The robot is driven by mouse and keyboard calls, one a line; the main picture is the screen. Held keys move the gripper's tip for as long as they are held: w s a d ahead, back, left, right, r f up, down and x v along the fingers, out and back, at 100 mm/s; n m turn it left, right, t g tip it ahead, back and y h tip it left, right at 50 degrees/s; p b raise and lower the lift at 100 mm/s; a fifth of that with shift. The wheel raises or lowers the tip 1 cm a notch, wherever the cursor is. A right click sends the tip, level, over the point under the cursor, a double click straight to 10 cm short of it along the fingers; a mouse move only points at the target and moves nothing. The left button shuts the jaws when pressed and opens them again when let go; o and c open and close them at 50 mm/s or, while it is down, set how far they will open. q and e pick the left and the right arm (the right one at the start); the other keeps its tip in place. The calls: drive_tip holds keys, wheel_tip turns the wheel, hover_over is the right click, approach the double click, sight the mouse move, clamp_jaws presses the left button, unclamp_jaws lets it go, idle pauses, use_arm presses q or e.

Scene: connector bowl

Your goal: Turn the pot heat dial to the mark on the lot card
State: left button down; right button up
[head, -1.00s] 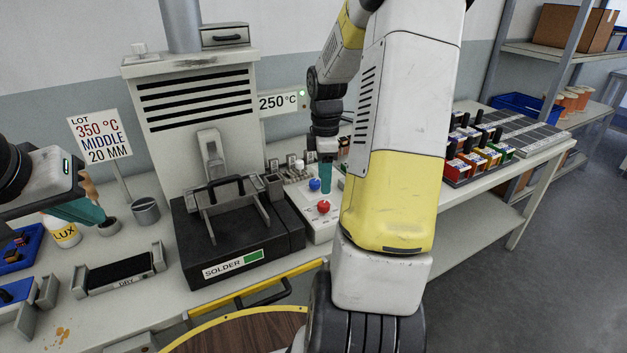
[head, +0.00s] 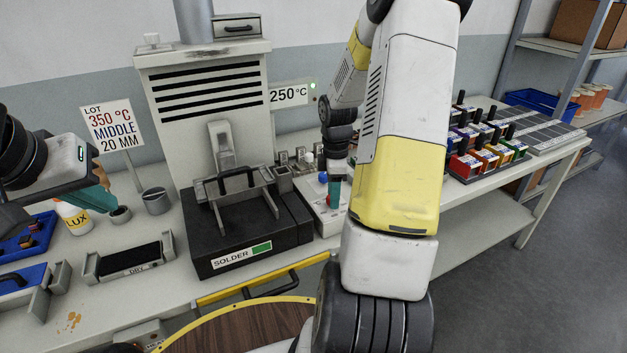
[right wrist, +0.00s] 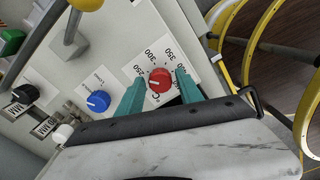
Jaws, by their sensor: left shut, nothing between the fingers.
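The display (head: 289,95) on the fume hood reads 250 °C. The red dial (right wrist: 159,80) sits on a panel with a printed scale showing 250, 300, 350 and 400. My right gripper (right wrist: 161,76) is open, with one teal finger on each side of the red dial; contact is unclear. The head view shows the dial only partly (head: 332,202), behind the fingers. My left gripper (head: 108,195) is shut and empty, near the white LUX pot, at the far left.
A blue knob (right wrist: 98,101) is beside the red dial. The black solder pot (head: 245,237) stands left of the panel. A DRY pad (head: 131,259) lies at the front left. Colored blocks (head: 487,155) stand at the right. A yellow-rimmed round wooden surface (head: 245,328) is in front.

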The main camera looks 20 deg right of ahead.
clamp_jaws()
drive_tip(key=shift+m, duration=0.3)
drive_tip(key=m, duration=0.9)
drive_tip(key=shift+a, duration=0.1)
drive_tip(key=m, duration=0.5)
drive_tip(key=shift+m, duration=2.5)
